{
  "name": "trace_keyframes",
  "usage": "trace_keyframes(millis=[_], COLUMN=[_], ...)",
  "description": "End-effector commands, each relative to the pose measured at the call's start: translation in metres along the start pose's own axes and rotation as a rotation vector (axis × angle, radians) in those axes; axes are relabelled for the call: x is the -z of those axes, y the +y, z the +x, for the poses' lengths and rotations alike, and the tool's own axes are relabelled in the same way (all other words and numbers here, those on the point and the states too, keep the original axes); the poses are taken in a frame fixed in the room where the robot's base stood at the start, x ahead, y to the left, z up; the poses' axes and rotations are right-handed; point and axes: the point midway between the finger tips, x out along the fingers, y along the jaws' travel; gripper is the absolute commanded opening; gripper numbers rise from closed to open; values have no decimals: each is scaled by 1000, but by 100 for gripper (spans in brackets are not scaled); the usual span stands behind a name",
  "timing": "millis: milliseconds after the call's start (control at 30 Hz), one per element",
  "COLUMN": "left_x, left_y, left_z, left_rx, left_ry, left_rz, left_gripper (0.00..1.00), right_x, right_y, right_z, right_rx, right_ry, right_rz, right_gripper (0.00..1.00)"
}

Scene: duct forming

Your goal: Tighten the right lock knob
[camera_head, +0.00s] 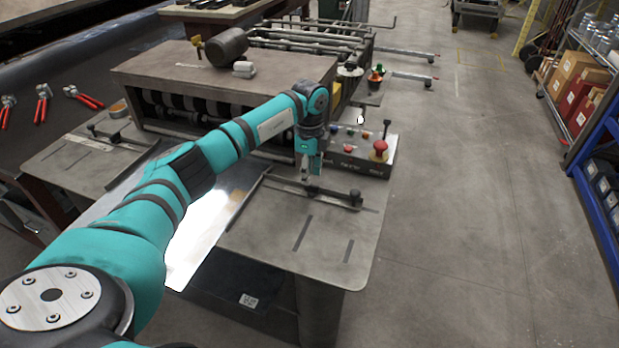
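The right guide bar (335,200) lies on the right wing of the machine's table. A dark knob (355,197) stands upright near its right end, and another small dark fitting (314,190) sits near its middle. I cannot tell for sure which is the right lock knob. My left gripper (307,178) points down just above the bar, close to the middle fitting and left of the end knob. Its fingertips are small and partly merge with the dark parts, so I cannot tell whether they are open or touch anything. My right gripper is out of view.
A control box (345,160) with a red emergency button (379,150) stands just behind the bar. A shiny metal sheet (212,215) lies left of the right wing. Red-handled pliers (84,97) lie at the far left. The floor to the right is clear up to the blue shelf (596,210).

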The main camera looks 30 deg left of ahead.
Motion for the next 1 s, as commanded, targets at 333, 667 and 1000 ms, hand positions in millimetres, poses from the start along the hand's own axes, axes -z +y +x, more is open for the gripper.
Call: trace_keyframes(millis=[333,667,1000], left_x=[0,0,0], left_y=[0,0,0], left_z=[35,36,36], left_rx=[0,1,1], left_ry=[0,0,0], left_rz=[1,1,1], left_gripper=[34,26,0], right_x=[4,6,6], right_y=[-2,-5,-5], right_z=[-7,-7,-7], right_rx=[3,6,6], right_ry=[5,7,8], right_rz=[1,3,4], right_gripper=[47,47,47])
